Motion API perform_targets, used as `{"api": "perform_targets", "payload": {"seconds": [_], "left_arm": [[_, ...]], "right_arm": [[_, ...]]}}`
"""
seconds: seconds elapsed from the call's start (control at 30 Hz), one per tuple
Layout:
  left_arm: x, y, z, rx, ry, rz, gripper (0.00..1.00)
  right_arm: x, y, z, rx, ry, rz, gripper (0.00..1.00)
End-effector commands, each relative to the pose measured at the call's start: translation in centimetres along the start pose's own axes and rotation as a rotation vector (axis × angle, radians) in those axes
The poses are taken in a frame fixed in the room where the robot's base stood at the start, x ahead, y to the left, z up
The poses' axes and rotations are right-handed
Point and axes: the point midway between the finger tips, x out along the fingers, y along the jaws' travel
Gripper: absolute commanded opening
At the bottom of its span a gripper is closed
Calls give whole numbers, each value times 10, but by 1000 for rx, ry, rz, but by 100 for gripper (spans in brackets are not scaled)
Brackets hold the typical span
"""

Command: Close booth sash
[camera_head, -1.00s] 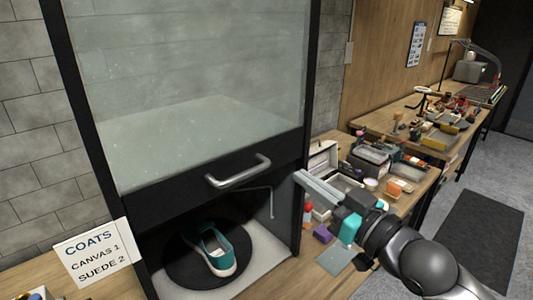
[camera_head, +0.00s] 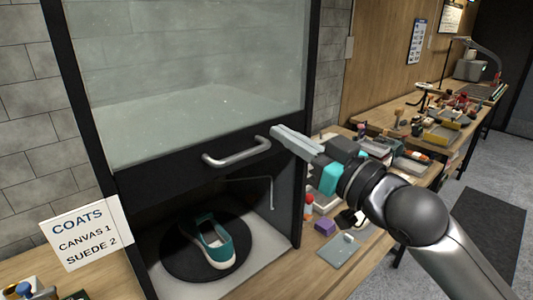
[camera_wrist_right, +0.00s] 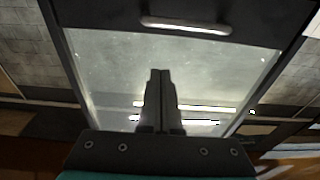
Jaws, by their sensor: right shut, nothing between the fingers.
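The booth sash (camera_head: 200,80) is a glass panel in a black frame, raised, with an open gap below its lower rail. A silver bar handle (camera_head: 237,152) is fixed on that rail. In the right wrist view the handle (camera_wrist_right: 186,25) shows at the top, beyond the fingers. My right gripper (camera_head: 280,133) is shut and empty, just right of the handle and apart from it; it also shows in the right wrist view (camera_wrist_right: 160,75). A teal sneaker (camera_head: 215,243) rests on a black round turntable (camera_head: 178,268) inside the booth. My left gripper is not in view.
A white sign (camera_head: 83,234) about coats stands at the booth's left post. A wooden bench (camera_head: 345,266) with boxes and bottles lies to the right, partly behind my right arm. A second cluttered bench (camera_head: 385,125) stands farther back.

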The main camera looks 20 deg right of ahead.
Motion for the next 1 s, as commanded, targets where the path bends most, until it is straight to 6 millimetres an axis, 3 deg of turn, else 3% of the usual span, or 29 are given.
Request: {"api": "perform_targets", "payload": {"seconds": [0.2, 0.6, 0.73, 1.0], "left_arm": [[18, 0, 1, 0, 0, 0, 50], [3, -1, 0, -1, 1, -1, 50], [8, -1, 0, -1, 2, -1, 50], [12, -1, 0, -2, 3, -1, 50]], "right_arm": [[12, 0, 0, -1, 1, 1, 0], [62, 0, -3, -1, 1, 1, 0], [53, 0, 19, 0, -6, 1, 0], [46, 0, 36, -2, -2, 2, 0]]}}
